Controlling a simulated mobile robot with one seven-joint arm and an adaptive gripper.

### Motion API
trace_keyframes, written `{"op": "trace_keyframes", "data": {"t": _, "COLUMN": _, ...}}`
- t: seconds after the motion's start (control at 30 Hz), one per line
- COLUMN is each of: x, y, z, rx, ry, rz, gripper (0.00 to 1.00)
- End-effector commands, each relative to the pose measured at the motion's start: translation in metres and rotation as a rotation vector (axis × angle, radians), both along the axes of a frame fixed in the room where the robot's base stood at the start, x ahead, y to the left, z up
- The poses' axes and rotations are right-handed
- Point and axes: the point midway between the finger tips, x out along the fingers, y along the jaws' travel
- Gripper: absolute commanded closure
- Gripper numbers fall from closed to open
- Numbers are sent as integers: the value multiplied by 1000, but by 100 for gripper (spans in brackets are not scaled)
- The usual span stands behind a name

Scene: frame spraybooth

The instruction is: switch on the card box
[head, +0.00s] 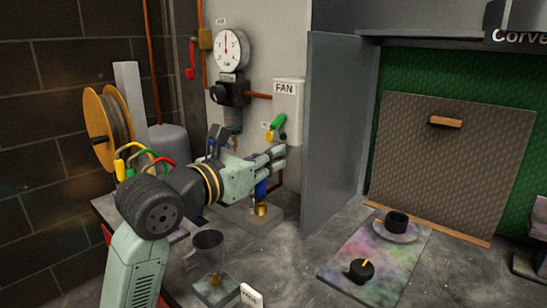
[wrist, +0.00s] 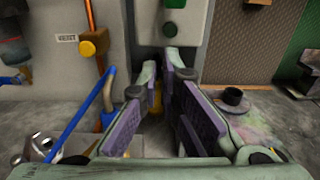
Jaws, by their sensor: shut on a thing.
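A pale wall box (head: 287,112) carries a card lettered FAN. A green handle (head: 278,122) and a dark round knob (head: 282,137) sit at its lower left. I cannot tell the switch position. No box bears the word "card". My gripper (head: 279,156) is just below the box in the head view. In the wrist view, its purple-padded fingers (wrist: 161,78) are around a small yellow thing (wrist: 155,106), mostly hidden between them.
A grey panel (head: 331,130) stands upright right of the box. A mug (head: 207,246), a painted board (head: 340,275) with a black knob (head: 361,270), and a black cup (head: 397,222) are on the bench.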

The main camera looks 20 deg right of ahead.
Motion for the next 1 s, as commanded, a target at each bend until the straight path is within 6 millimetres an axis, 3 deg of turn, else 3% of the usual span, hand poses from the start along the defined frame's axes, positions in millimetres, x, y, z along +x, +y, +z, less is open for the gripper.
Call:
{"op": "trace_keyframes", "data": {"t": 0.03, "x": -6, "y": 13, "z": 33, "rx": -48, "ry": -57, "rz": 18, "gripper": 100}}
{"op": "trace_keyframes", "data": {"t": 0.67, "x": -8, "y": 17, "z": 40, "rx": 84, "ry": 33, "rz": 15, "gripper": 100}}
{"op": "trace_keyframes", "data": {"t": 1.0, "x": -11, "y": 22, "z": 49, "rx": 287, "ry": 169, "rz": 13, "gripper": 100}}
